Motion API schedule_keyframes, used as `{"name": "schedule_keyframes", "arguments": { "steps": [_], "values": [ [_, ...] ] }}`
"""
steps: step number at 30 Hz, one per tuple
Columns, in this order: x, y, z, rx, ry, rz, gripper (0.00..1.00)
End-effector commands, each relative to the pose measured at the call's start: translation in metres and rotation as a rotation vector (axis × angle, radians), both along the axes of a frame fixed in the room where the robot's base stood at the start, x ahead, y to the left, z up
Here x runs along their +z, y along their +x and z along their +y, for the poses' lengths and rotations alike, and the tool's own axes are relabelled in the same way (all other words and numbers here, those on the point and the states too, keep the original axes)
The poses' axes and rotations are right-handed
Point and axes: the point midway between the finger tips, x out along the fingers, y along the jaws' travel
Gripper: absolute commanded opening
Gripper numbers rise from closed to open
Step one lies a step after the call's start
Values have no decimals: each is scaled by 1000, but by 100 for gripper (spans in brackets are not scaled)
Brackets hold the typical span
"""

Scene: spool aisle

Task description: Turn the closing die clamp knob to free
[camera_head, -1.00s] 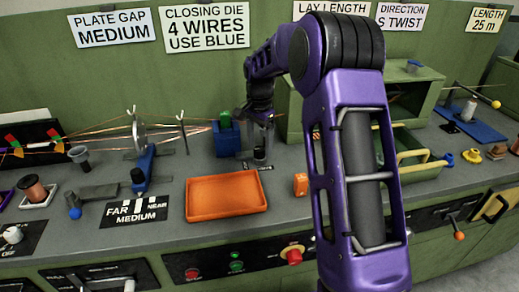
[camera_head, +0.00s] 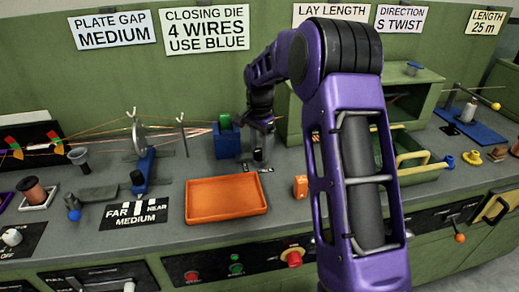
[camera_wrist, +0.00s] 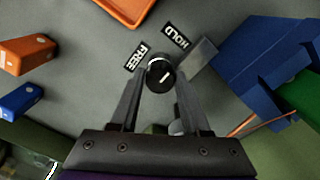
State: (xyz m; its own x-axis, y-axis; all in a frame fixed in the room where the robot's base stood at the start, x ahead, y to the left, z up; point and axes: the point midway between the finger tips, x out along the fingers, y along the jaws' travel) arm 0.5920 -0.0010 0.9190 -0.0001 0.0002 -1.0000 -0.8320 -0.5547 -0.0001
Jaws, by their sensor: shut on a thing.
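The clamp knob (camera_wrist: 160,75) is a black round knob with a white line on its face, in the wrist view. A FREE label (camera_wrist: 138,57) lies to its upper left and a HOLD label (camera_wrist: 176,35) to its upper right. I cannot tell for certain which label the line marks. My gripper (camera_wrist: 158,84) is shut on the knob, one finger on each side. In the head view my gripper (camera_head: 259,152) is low over the counter, beside the blue die block (camera_head: 227,144) with its green top. The knob is mostly hidden there.
An empty orange tray (camera_head: 226,198) lies in front. Copper-coloured wires (camera_head: 105,127) run from the left to the die block. A small orange block (camera_head: 300,187) stands to the right of the tray. A green bin (camera_head: 420,172) with a yellow handle is farther right.

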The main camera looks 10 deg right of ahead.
Motion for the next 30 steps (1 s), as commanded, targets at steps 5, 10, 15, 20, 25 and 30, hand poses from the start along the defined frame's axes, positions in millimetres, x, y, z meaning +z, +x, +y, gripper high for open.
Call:
{"name": "schedule_keyframes", "arguments": {
  "steps": [5,10,15,20,25,30],
  "values": [
    [1,0,0,18,0,0,0],
    [2,0,0,82,-1,1,0],
    [3,0,0,200,-1,1,0],
    [3,0,0,344,0,1,0],
    [3,0,0,507,0,0,0],
    [3,0,0,668,0,0,0]
  ]
}}
